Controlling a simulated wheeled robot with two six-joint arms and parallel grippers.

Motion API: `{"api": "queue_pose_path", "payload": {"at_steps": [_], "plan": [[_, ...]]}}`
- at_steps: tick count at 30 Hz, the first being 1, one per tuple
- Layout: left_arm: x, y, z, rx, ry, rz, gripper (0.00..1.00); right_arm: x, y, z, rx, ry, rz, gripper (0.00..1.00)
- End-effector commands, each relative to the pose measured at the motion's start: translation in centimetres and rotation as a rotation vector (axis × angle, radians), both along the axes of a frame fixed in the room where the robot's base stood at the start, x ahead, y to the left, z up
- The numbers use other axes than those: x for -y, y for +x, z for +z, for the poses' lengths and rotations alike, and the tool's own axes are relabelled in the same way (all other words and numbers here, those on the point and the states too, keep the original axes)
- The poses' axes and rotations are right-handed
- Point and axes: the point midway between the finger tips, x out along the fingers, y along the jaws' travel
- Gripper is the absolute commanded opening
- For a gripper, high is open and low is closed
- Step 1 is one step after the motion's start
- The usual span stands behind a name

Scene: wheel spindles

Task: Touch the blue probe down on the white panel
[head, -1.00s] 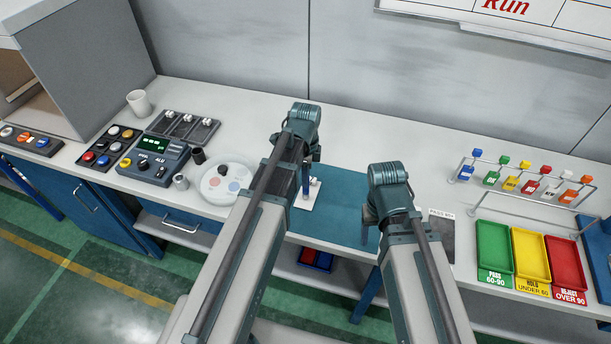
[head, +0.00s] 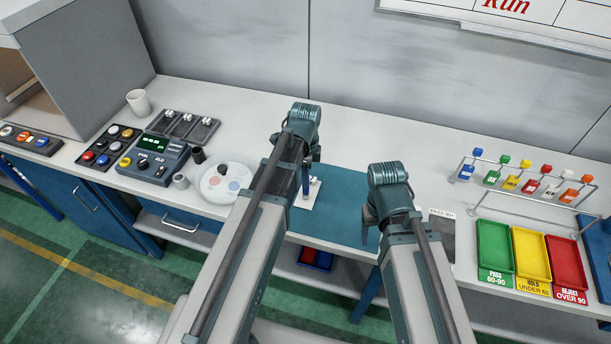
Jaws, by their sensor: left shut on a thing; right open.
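The white panel (head: 305,203) is a small pale plate lying on the blue mat (head: 338,208); my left arm covers its left part. My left gripper (head: 306,180) points down at the panel and is shut on a narrow dark bluish piece, which I take to be the blue probe. The arm hides most of it, and I cannot tell whether its tip touches the panel. A small metal part shows at the panel's back edge. My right gripper (head: 367,225) is open, pointing down over the right part of the mat, with no object visible in it.
Left of the mat are a round white tray (head: 243,169), a meter box (head: 153,160), a button panel (head: 108,145) and a white cup (head: 139,102). To the right are a dark plate (head: 441,238), green, yellow and red trays (head: 494,250) and a rack of colour-capped items (head: 520,183).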

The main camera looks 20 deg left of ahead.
Motion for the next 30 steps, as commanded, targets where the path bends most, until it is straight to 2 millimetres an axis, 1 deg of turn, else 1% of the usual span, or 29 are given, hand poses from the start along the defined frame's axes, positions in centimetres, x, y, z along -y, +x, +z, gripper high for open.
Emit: {"api": "queue_pose_path", "payload": {"at_steps": [18, 30], "plan": [[0.00, 0.00, -0.77, 0.000, 0.000, 0.000, 0.00, 0.01, 0.00, -0.77, 0.000, 0.000, 0.000, 0.66], [0.00, 0.00, -0.75, 0.000, 0.000, 0.000, 0.00, 0.00, 0.00, -0.75, 0.000, 0.000, 0.000, 0.66]]}}
